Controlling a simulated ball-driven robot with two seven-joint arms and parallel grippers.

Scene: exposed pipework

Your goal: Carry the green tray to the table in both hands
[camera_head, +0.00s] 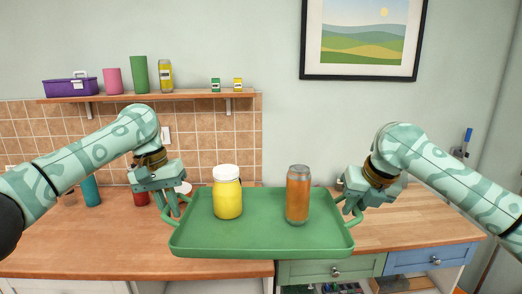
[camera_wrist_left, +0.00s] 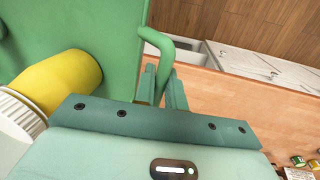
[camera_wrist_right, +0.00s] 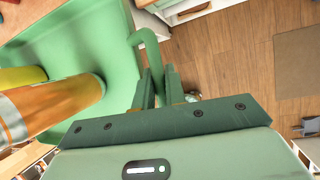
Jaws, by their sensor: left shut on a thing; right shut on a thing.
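The green tray (camera_head: 262,236) is held level in front of me, in the air before the wooden counter. A yellow jar with a white lid (camera_head: 228,195) and an orange-brown can (camera_head: 298,195) stand upright on it. My left gripper (camera_head: 174,208) is shut on the tray's left handle, which also shows in the left wrist view (camera_wrist_left: 160,45). My right gripper (camera_head: 351,206) is shut on the right handle, which also shows in the right wrist view (camera_wrist_right: 150,45). The tray hides part of the counter behind it.
The wooden counter (camera_head: 90,240) runs behind the tray, with a teal container (camera_head: 91,191) and a red can (camera_head: 140,196) at left. Green (camera_head: 330,270) and blue (camera_head: 430,257) drawers sit below. A shelf (camera_head: 150,97) holds several items above. The counter's right part is largely clear.

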